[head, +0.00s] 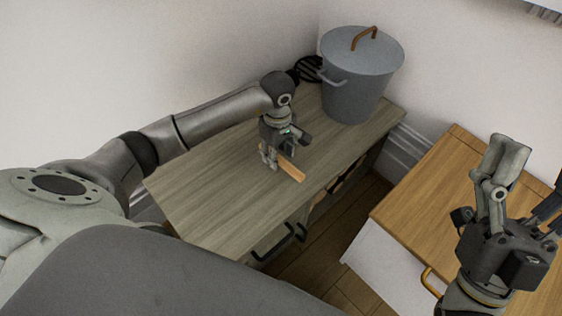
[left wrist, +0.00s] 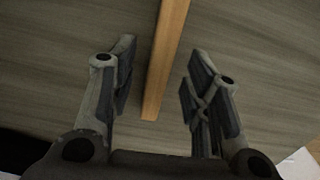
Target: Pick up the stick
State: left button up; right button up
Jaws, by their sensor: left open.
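The stick (head: 291,170) is a short light-brown wooden bar lying on the grey-brown wooden cabinet top (head: 210,180), close to its front edge. In the left wrist view the stick (left wrist: 165,60) runs from the top edge down to between my fingers. My left gripper (head: 271,163) is over the stick, pointing down, and partly hides its far end. In the left wrist view my left gripper (left wrist: 158,85) is open, with one finger on each side of the stick and a gap on both sides. My right gripper (head: 505,200) is raised at the right, its fingers apart, over another cabinet.
A grey lidded bin (head: 360,80) with a brown handle stands at the far right end of the cabinet top. A dark round object (head: 308,68) lies beside it. A lighter wooden cabinet (head: 430,190) stands at right, across a floor gap. The top's left part is clear.

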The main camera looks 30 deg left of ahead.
pick_arm(q)
jog(key=shift+f, duration=0.5)
grip_shut()
jog(key=shift+r, duration=0.1)
